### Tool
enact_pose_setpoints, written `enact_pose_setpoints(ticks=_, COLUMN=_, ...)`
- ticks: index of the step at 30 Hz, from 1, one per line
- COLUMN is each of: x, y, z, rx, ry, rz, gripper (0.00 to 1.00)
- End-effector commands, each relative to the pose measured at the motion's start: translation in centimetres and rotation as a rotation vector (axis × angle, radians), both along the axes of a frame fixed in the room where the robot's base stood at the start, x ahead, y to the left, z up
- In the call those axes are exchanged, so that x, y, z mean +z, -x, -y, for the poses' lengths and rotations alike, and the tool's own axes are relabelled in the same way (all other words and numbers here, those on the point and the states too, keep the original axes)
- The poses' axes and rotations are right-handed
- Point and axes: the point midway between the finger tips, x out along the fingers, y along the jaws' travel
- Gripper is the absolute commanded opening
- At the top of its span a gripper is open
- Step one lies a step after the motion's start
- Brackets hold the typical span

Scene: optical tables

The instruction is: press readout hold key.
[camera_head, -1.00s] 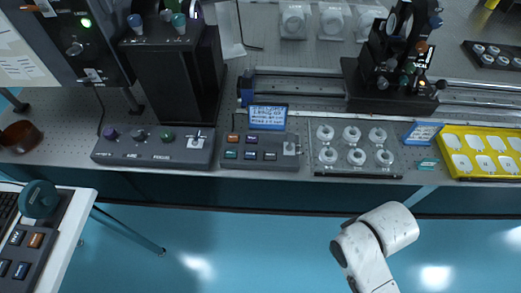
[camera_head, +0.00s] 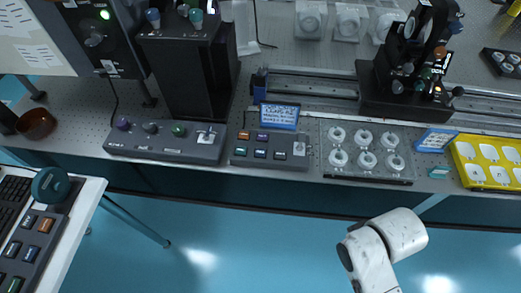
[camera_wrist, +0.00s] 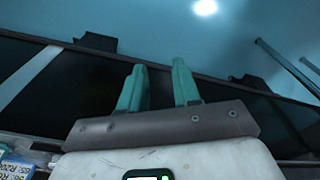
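A grey key box (camera_head: 240,161) with rows of small coloured keys and a toggle switch at its right end sits at the front edge of the optical table. A blue label card (camera_head: 279,116) stands behind it. The key lettering is too small to read, so I cannot tell which is the hold key. My gripper (camera_wrist: 159,70) shows in the wrist view with two teal fingers apart and nothing between them. It faces the blue floor and the dark table side, away from the keys. In the head view only my white arm shows, below the table's front edge; the gripper is out of sight there.
A knob box (camera_head: 160,154) stands left of the key box. A clear tray of round optics (camera_head: 367,175) and a yellow tray (camera_head: 461,177) stand to its right. A white side table (camera_head: 86,207) with another keypad (camera_head: 38,251) is at lower left. The floor between is free.

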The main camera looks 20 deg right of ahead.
Motion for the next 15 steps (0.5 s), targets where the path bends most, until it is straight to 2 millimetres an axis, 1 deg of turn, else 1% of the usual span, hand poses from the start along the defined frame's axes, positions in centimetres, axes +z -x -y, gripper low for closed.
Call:
enact_pose_setpoints(ticks=1, x=0.0, y=0.0, z=0.0, rx=0.0, ry=0.0, rz=0.0, gripper=0.27)
enact_pose_setpoints(ticks=2, x=0.0, y=0.0, z=0.0, rx=0.0, ry=0.0, rz=0.0, gripper=0.24)
enact_pose_setpoints(ticks=9, x=0.0, y=0.0, z=0.0, rx=0.0, ry=0.0, rz=0.0, gripper=0.01)
enact_pose_setpoints(ticks=15, x=0.0, y=0.0, z=0.0, rx=0.0, ry=0.0, rz=0.0, gripper=0.0)
